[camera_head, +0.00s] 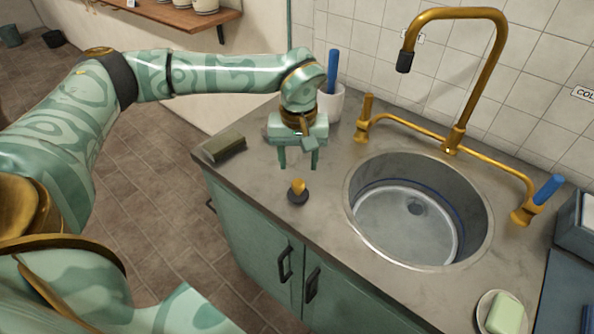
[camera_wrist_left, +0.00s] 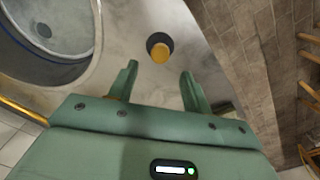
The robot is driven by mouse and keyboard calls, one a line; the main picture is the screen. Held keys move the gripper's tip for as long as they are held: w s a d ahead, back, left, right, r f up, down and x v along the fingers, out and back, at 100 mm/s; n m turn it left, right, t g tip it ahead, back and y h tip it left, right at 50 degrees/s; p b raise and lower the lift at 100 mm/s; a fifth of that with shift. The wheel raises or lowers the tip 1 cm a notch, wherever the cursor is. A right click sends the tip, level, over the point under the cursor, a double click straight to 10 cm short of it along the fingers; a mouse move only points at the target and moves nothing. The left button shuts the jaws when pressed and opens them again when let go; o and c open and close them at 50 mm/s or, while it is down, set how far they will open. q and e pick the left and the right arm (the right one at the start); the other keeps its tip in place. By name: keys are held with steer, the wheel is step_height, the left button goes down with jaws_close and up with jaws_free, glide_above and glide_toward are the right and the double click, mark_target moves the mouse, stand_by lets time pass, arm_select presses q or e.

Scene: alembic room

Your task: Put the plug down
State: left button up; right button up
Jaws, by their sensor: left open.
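The plug (camera_head: 298,192) is a dark round stopper with a yellow-gold knob. It stands upright on the grey countertop (camera_head: 325,215), left of the sink (camera_head: 418,211). In the left wrist view the plug (camera_wrist_left: 159,48) lies beyond the fingertips, between their lines. My left gripper (camera_head: 299,167) is open and empty, its fingers pointing down, behind the plug and apart from it. It also shows in the left wrist view (camera_wrist_left: 160,75). The sink's drain (camera_head: 415,206) is visible in the basin. My right gripper is not in view.
A gold tap (camera_head: 455,135) with side handles stands behind the sink. A white cup (camera_head: 329,101) with a blue-handled tool is behind my gripper. A dark green block (camera_head: 225,149) lies at the counter's left edge. Soap on a dish (camera_head: 504,314) sits front right.

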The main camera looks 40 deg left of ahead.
mark_target(299, 183)
arm_select(q)
step_height(299, 183, up, 6)
steer(key=shift+f+p, duration=0.2)
steer(key=shift+p, duration=0.3)
steer(key=shift+d, duration=0.1)
